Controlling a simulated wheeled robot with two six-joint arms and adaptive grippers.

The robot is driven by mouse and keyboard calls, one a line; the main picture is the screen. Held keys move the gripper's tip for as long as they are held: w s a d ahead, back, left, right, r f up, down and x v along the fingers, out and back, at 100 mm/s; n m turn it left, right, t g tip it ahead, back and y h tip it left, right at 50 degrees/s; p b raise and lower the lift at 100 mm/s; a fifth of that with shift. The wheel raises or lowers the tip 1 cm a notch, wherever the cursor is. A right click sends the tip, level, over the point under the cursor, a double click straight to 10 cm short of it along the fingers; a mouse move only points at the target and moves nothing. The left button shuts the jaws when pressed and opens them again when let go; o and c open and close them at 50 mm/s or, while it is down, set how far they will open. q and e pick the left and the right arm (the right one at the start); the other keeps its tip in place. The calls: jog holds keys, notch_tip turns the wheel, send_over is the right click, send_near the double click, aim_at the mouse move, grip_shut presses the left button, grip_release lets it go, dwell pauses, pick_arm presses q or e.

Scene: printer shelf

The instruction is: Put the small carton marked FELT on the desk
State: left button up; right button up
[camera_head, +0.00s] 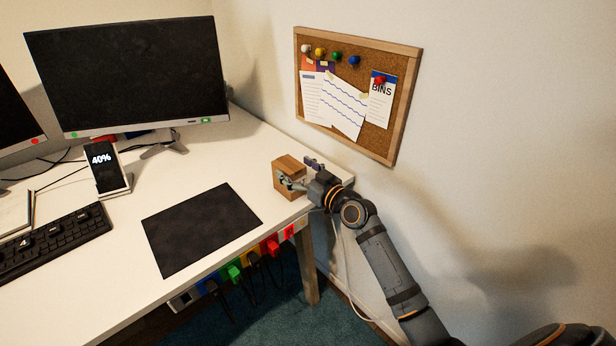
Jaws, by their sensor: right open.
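A small brown carton (287,172) stands upright on the white desk (205,168), near its right end by the wall. No marking on it can be read from here. My right gripper (299,173) is open at the carton's right side, with one finger in front of the carton and the other behind its right edge. I cannot tell whether the fingers touch it. My left gripper is not in view.
A dark mat (201,229) lies on the desk left of the carton. A monitor (130,75), a phone on a stand (106,172) and a keyboard (52,240) are further left. A cork board (357,92) hangs on the wall. Coloured plugs (252,258) sit below the desk's front edge.

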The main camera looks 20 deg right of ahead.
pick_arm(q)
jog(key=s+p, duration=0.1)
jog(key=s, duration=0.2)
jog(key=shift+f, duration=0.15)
pick_arm(e)
jog(key=v, duration=0.9)
jog(key=shift+r, duration=0.1)
